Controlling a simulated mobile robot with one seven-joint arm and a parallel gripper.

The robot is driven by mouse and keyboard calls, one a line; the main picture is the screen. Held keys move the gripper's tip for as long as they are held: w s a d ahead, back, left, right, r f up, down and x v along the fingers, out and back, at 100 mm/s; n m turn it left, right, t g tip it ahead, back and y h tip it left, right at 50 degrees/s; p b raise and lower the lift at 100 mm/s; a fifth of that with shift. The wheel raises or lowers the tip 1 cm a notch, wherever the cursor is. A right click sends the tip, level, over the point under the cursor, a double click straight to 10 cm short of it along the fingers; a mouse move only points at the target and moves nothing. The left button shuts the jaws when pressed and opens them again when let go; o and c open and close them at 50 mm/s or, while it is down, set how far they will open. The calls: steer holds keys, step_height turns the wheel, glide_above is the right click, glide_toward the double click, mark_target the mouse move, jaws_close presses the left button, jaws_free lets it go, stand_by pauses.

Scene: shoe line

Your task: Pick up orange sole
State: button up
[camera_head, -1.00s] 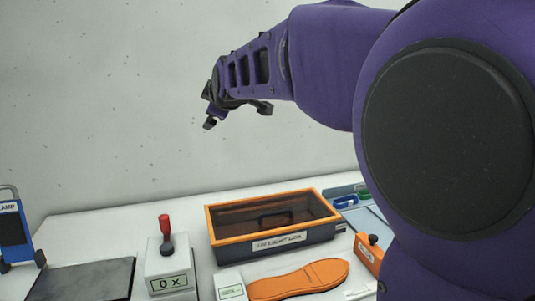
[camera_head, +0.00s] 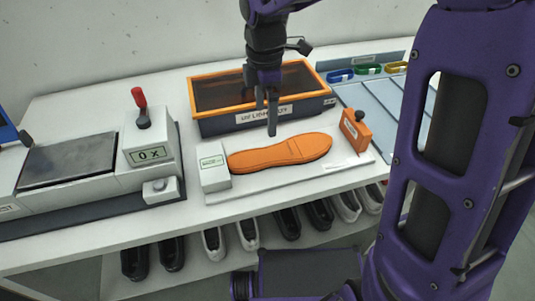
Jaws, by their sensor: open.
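The orange sole (camera_head: 282,152) lies flat on a white base plate (camera_head: 300,178) near the table's front edge. A small white block with a label (camera_head: 213,168) stands at its left end, and an orange block with a dark knob (camera_head: 355,130) stands past its right end. My gripper (camera_head: 267,118) points down just above and behind the middle of the sole, in front of the orange-framed box. Its fingers are open with nothing between them. I cannot tell how far above the sole the fingertips are.
The dark box with an orange frame (camera_head: 260,88) stands close behind the sole. A grey machine with a red-handled lever (camera_head: 140,105) stands to the left. A tray with coloured rings (camera_head: 370,72) is at the right. Several shoes (camera_head: 290,222) sit on a shelf below.

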mark_target(266, 155)
step_height(266, 155, down, 13)
steer(key=shift+w+f+b, duration=0.1)
steer(key=shift+b, duration=0.9)
jaws_close()
